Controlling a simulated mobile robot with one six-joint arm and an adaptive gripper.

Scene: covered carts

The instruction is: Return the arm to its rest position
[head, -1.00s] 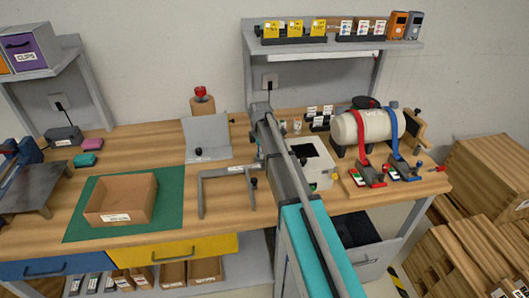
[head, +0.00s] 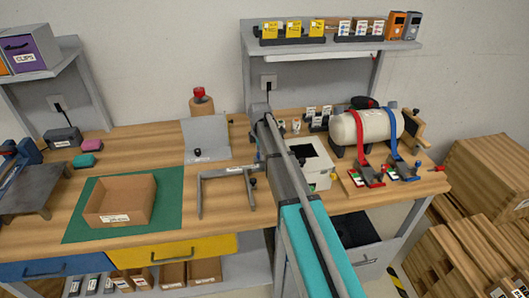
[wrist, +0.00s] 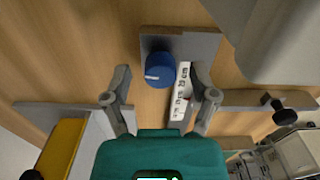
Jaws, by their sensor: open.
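My arm (head: 290,190) reaches from the bottom edge of the head view up over the workbench, and its far end hides my gripper there. In the wrist view my gripper (wrist: 160,80) is open, with its two grey fingers apart. A blue round piece (wrist: 159,72) shows between the fingertips, over a grey plate (wrist: 203,47). I cannot tell how far below the fingers it lies, and nothing is visibly gripped. A white printed label (wrist: 181,95) lies beside the blue piece.
A grey U-shaped frame (head: 201,192) and a white box (head: 322,180) flank my arm. A cardboard tray (head: 140,208) on a green mat (head: 172,214) is left. A strapped cream tank (head: 362,132) is right. A shelf (head: 330,43) stands behind.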

